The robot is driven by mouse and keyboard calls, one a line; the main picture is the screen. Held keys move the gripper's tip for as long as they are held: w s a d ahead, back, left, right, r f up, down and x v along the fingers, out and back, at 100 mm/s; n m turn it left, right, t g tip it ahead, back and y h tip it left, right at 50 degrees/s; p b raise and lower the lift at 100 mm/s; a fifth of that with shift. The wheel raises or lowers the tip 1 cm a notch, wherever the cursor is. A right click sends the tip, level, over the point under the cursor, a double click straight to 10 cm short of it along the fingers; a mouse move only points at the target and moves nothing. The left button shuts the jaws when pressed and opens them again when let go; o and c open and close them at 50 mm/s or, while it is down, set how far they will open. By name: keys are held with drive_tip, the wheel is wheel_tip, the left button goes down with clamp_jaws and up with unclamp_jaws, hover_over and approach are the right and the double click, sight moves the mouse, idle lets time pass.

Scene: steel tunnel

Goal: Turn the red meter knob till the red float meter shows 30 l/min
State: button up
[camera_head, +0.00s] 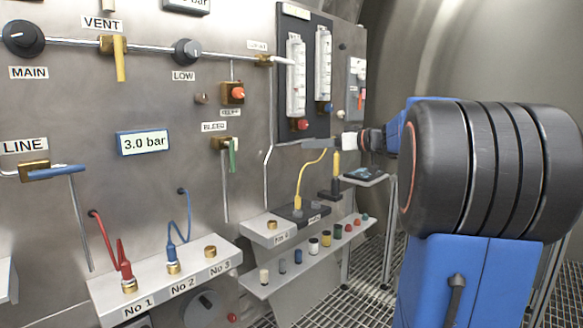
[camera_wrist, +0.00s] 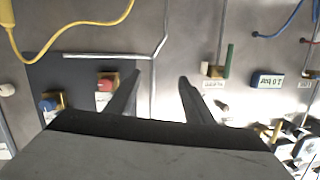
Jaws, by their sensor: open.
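The red meter knob (camera_head: 301,124) sits on a brass block at the foot of the left float meter (camera_head: 296,75), on a dark panel. Its float and reading are too small to make out. In the wrist view the red knob (camera_wrist: 105,84) lies just left of the left finger, outside the jaws. The meter tubes are not visible there.
A blue knob (camera_head: 326,107) under the second float meter (camera_head: 322,63) is close by. A bent pipe (camera_head: 267,160) and a yellow hose (camera_head: 305,182) run below. A green lever (camera_head: 233,155) and a red-knobbed brass valve (camera_head: 238,93) are left. A shelf (camera_head: 310,262) holds several caps.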

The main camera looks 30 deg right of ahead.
drive_tip(key=s+a+f+n+g, duration=0.1)
drive_tip(key=s+a+f+g, duration=0.1)
drive_tip(key=a, duration=0.9)
wheel_tip(320, 180, down, 3)
drive_tip(key=shift+s+a+r+n, duration=0.1)
drive_tip(key=shift+s+a+n, duration=0.2)
drive_tip(key=shift+s, duration=0.4)
drive_tip(key=shift+d, duration=0.1)
